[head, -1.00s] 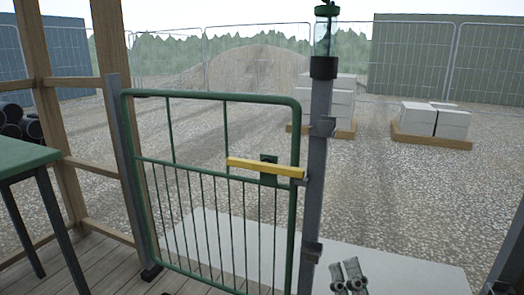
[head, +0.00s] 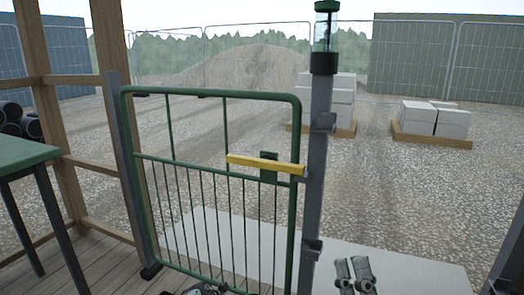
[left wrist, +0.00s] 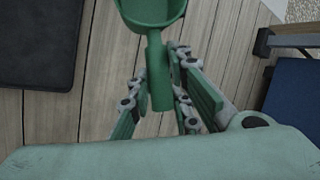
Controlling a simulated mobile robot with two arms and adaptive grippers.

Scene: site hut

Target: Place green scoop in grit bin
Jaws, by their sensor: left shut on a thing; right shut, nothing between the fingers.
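The green scoop (left wrist: 153,12) shows in the left wrist view, its bowl at the top edge, partly cut off. Its handle (left wrist: 159,85) lies between the fingers of my left gripper (left wrist: 161,82), which is shut on it. Wooden floor boards lie beneath. In the head view only a bit of my left gripper (head: 205,289) shows at the bottom edge, and the scoop cannot be made out there. My right gripper (head: 354,272) is shut and empty at the bottom, right of the gate post. I cannot make out a grit bin in either view.
A green barred gate (head: 212,95) with a yellow bar (head: 265,165) stands ahead, by a grey post (head: 316,150). A green table (head: 22,152) is at left. The left wrist view shows a dark mat (left wrist: 38,45) and a blue surface (left wrist: 292,100).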

